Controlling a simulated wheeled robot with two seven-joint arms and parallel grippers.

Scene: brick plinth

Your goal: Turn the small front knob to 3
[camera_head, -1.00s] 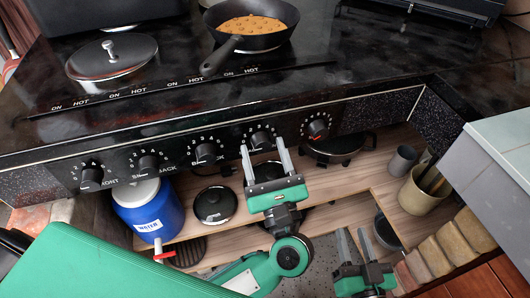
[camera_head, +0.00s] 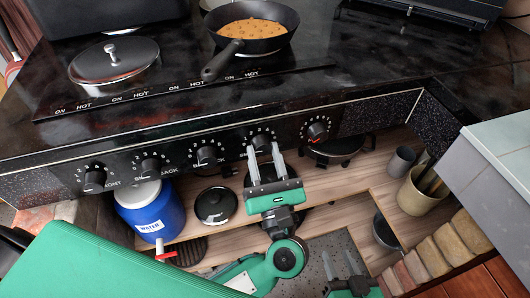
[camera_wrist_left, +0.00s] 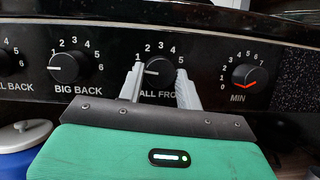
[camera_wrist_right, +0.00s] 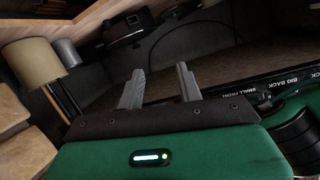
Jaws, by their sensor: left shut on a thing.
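The small front knob (camera_wrist_left: 158,71) is black, on the stove's black front panel, with numbers in an arc above it and a label partly hidden by my fingers. Its white mark points left, near the 1. It also shows in the head view (camera_head: 261,140). My left gripper (camera_head: 264,148) comes from below with one finger on each side of the knob and is shut on it; its fingers also show in the left wrist view (camera_wrist_left: 161,72). My right gripper (camera_head: 340,256) is open and empty, low over the floor, away from the panel.
The big back knob (camera_wrist_left: 67,68) is left of it, the red-marked MIN knob (camera_wrist_left: 244,76) right. A pan (camera_head: 254,24) with food and a lid (camera_head: 113,59) sit on the stove. A blue water jug (camera_head: 150,212) and a beige pot (camera_head: 420,191) stand below the panel.

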